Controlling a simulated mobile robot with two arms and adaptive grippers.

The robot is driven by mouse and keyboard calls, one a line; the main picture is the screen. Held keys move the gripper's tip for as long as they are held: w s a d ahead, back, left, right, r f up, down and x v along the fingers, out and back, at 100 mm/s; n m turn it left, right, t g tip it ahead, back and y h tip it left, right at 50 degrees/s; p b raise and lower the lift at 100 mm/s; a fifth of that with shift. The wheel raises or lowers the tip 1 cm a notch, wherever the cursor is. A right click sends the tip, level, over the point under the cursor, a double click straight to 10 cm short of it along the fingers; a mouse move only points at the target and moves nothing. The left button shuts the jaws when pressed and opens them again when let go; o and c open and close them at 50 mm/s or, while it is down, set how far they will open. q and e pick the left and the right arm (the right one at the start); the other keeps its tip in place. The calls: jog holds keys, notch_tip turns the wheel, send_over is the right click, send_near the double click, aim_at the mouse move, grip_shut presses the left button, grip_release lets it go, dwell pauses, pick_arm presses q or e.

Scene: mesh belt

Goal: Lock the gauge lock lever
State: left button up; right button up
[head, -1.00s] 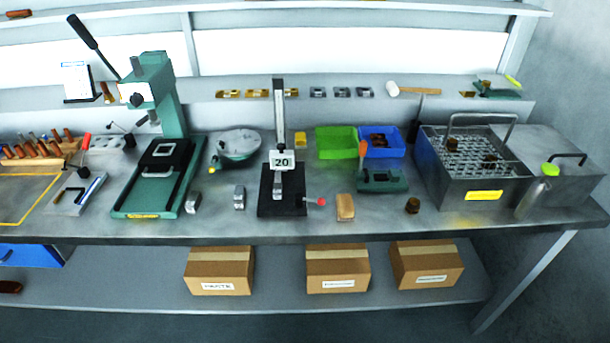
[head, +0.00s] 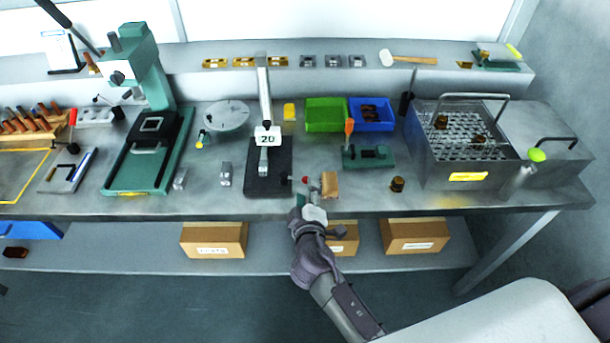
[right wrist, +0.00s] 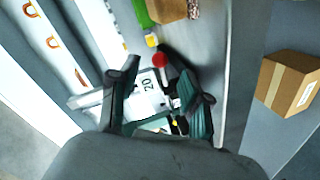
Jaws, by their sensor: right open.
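The height gauge (head: 264,110) stands on the bench with a dark base, an upright column and a white "20" tag. Its lock lever has a red knob (head: 305,179) at the right side of the base; the lever's arm is mostly hidden by my gripper. My right gripper (head: 309,198) is at the bench's front edge, just in front of the knob. In the right wrist view, its fingers (right wrist: 158,88) are apart, with the red knob (right wrist: 159,60) just beyond them and the "20" tag (right wrist: 149,85) seen between them. I cannot tell whether they touch the lever. My left gripper is out of view.
A tan block (head: 330,186) stands close to the right of my gripper. A green fixture with an orange handle (head: 369,156) is behind it. Small metal blocks (head: 226,173) stand left of the gauge. Cardboard boxes (head: 213,240) sit on the lower shelf.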

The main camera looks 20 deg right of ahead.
aim_at(305, 182)
jog(key=shift+p+x, duration=0.3)
jog(key=shift+x, duration=2.5)
grip_shut()
